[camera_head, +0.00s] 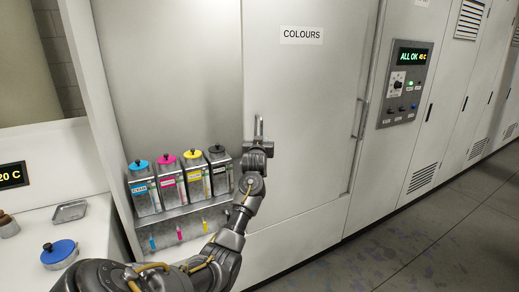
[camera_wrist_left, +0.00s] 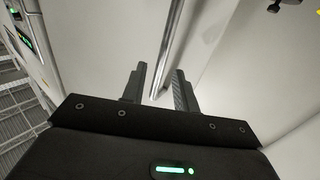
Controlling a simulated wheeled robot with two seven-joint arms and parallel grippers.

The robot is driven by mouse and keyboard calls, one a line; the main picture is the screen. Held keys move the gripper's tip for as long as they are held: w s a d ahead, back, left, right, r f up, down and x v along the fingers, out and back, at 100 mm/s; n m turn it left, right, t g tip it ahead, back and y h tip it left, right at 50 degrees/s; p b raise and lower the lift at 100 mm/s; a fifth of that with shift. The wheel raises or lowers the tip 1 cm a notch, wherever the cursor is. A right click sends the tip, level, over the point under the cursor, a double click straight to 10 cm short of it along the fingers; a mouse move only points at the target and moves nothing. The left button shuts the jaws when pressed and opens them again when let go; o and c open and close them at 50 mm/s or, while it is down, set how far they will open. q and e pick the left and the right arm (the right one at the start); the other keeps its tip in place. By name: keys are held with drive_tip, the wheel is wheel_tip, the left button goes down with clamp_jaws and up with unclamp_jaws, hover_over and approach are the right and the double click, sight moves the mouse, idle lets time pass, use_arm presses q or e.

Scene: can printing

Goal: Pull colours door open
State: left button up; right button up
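The colours door (camera_head: 305,90) is a pale cabinet panel with a "COLOURS" label, and it looks closed. A short upright metal bar handle (camera_head: 259,126) is near its left edge. My left gripper (camera_head: 258,143) is at the lower part of this bar. In the left wrist view, the bar (camera_wrist_left: 172,45) runs down between the two fingertips (camera_wrist_left: 160,86). The fingers look apart, with a gap visible on both sides of the bar. Whether either finger touches it is not clear. My right gripper is not in view.
Cyan, magenta, yellow and black ink containers (camera_head: 180,185) stand on a shelf left of the door. Another long handle (camera_head: 359,118) is at the right. A control panel (camera_head: 404,84) reads "ALL OK". A blue-lidded item (camera_head: 59,252) sits at lower left. The floor (camera_head: 400,240) at right is clear.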

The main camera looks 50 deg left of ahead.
use_arm(q)
drive_tip(key=b+v, duration=0.1)
drive_tip(key=v, duration=0.4)
drive_tip(key=shift+s+d, duration=0.15)
idle(0.3)
